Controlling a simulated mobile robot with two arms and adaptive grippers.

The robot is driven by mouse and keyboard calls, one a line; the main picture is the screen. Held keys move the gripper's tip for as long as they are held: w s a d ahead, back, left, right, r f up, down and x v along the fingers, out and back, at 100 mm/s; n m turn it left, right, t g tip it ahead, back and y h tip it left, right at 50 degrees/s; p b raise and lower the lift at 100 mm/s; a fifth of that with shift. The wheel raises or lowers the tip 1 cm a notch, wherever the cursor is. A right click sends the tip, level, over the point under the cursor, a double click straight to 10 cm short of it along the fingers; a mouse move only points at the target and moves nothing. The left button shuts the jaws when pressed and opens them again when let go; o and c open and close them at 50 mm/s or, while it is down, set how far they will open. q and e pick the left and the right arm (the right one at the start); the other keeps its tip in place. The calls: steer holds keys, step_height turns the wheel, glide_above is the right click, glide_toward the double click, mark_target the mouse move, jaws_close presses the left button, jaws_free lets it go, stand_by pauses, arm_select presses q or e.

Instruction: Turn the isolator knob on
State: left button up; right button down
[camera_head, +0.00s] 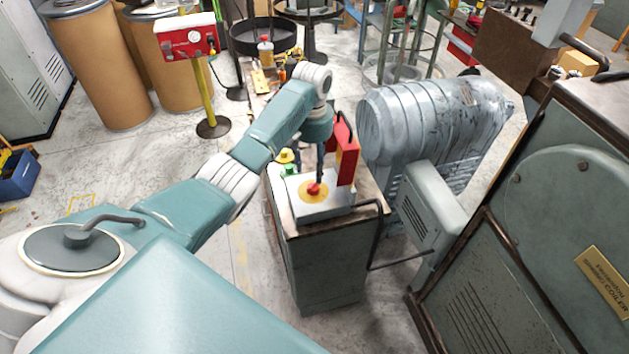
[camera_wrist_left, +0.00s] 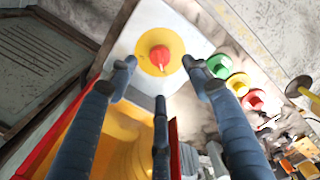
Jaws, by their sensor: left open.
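The isolator knob (camera_head: 313,189) is red on a yellow round plate, on the pale top of a box on a grey cabinet (camera_head: 330,265). My left gripper (camera_head: 320,172) points down at it from above and behind. In the left wrist view the red knob (camera_wrist_left: 159,55) shows a pale mark on its face. The fingertips of my left gripper (camera_wrist_left: 159,64) are spread to either side of the knob, with a third finger below it in the picture. The fingers are open and hold nothing; whether any touches the knob I cannot tell. My right gripper is not in view.
A red upright panel (camera_head: 347,153) stands right beside my left gripper. Green and yellow buttons (camera_head: 285,157) sit left of the knob box. A bent dark handle (camera_head: 372,207) sticks out at the cabinet's right. A large grey machine (camera_head: 560,210) fills the right side.

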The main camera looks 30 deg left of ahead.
mark_target(313, 184)
arm_select(q)
steer(key=f, duration=0.3)
steer(key=shift+s+f, duration=0.2)
steer(key=shift+f, duration=0.05)
steer(key=f, duration=0.3)
steer(key=shift+w+f+p, duration=0.25)
steer(key=shift+f+p, duration=0.1)
steer(key=shift+f, duration=0.45)
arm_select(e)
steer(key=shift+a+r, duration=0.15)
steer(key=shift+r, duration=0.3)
arm_select(q)
steer(key=shift+c, duration=0.3)
steer(key=c, duration=1.1)
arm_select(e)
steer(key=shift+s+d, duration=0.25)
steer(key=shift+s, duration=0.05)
